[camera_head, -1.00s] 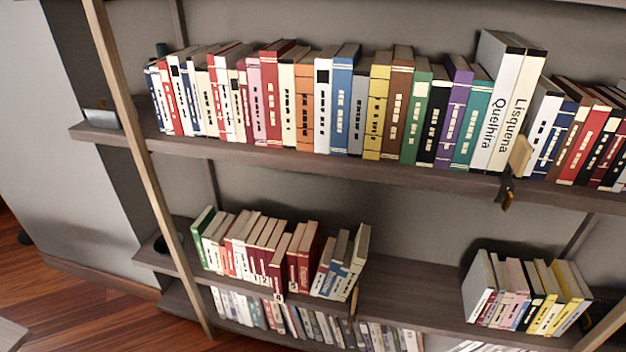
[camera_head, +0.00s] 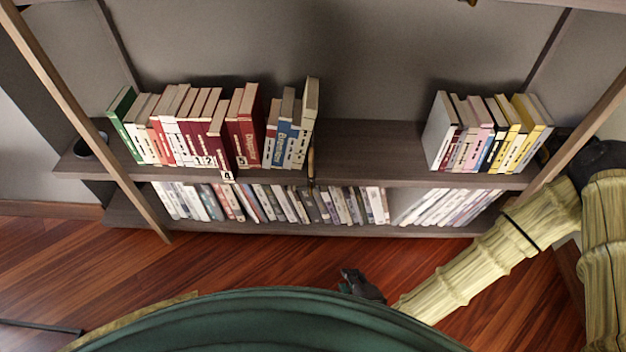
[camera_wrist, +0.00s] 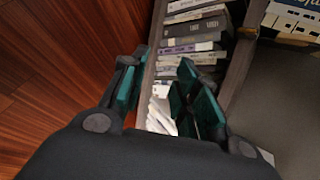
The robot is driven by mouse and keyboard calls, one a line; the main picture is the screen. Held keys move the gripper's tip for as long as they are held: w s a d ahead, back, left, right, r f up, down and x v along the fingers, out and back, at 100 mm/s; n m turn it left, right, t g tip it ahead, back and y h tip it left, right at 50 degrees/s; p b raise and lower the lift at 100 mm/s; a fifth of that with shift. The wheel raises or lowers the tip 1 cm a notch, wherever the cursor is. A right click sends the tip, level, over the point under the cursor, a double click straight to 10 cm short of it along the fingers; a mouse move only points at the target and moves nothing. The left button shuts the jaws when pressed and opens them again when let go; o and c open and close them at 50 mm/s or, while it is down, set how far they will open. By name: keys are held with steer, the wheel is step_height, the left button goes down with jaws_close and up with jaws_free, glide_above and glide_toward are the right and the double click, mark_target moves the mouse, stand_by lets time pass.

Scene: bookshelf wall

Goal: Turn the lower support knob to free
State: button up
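The lower support (camera_head: 311,162) is a thin tan upright piece at the front edge of the lower bookshelf, just right of the left group of books. Its knob is too small to make out in the head view. My gripper (camera_head: 361,285) is a small dark shape over the floor, in front of and below the shelves, well apart from the support. In the wrist view my gripper (camera_wrist: 162,70) is open and empty, with teal pads on dark fingers. A small tan piece (camera_wrist: 248,32) shows at the shelf edge there; I cannot tell if it is the support.
The lower bookshelf (camera_head: 365,158) has a bare stretch between the left books (camera_head: 190,125) and the right books (camera_head: 490,135). Books fill much of the bottom shelf (camera_head: 400,232). Slanted wooden posts (camera_head: 85,120) stand at both sides.

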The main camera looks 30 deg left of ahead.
steer(key=w+a+f+m+t+y+b, duration=0.1)
steer(key=w+a+m+t+y+b, duration=0.25)
steer(key=a+m+b, duration=0.75)
steer(key=m+t+h+b, duration=0.2)
steer(key=m+t+b, duration=0.4)
steer(key=m, duration=0.1)
glide_toward(311, 192)
steer(key=shift+g+y, duration=0.25)
steer(key=b+x, duration=0.3)
steer(key=x, duration=0.6)
steer(key=shift+w, duration=0.3)
steer(key=shift+c, duration=0.2)
jaws_close()
steer(key=shift+r, duration=0.1)
